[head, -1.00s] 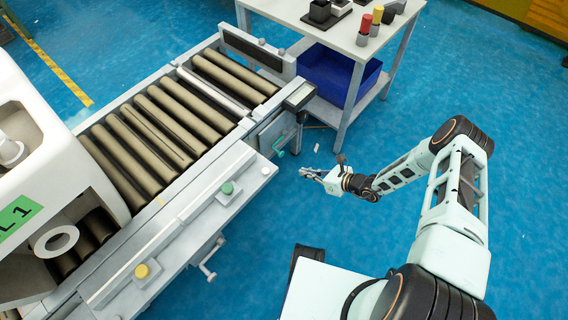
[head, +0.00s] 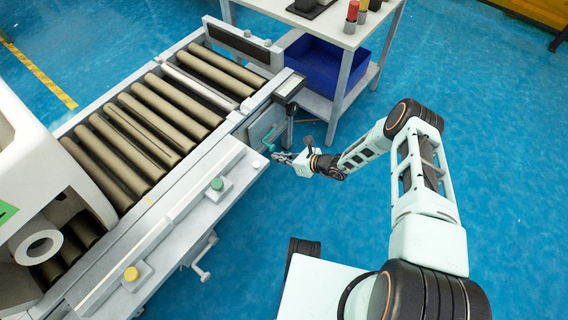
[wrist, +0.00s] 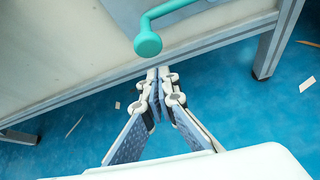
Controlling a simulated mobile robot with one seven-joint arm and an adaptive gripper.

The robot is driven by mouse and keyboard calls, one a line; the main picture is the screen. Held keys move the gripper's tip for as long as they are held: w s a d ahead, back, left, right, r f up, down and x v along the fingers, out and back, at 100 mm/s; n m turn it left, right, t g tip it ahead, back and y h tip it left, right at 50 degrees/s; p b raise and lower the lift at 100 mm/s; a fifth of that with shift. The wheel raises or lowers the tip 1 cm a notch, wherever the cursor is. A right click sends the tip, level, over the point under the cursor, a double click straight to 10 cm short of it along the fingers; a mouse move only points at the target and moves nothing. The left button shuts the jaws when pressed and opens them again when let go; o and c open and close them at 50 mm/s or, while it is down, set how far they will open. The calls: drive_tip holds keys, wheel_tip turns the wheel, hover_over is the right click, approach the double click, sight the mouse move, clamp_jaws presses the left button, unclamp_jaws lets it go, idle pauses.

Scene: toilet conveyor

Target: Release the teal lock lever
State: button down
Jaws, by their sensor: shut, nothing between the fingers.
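The teal lock lever (head: 267,139) is on the side of the conveyor, near its right end below the small grey box. In the wrist view the lever (wrist: 149,42) is a bent teal bar with a rounded knob, mounted on a grey plate. My gripper (head: 277,156) is right beside the lever in the head view. In the wrist view my gripper (wrist: 158,76) is shut and empty, its fingertips just below the knob in the picture. I cannot tell whether the fingertips touch it.
The conveyor (head: 170,202) has brown rollers, a green button (head: 217,184) and a yellow button (head: 131,274). A white table (head: 340,35) with a blue bin (head: 325,66) stands beyond.

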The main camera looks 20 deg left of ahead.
drive_tip(key=shift+w+a+r, duration=0.1)
drive_tip(key=shift+a+r, duration=0.05)
drive_tip(key=shift+r, duration=0.65)
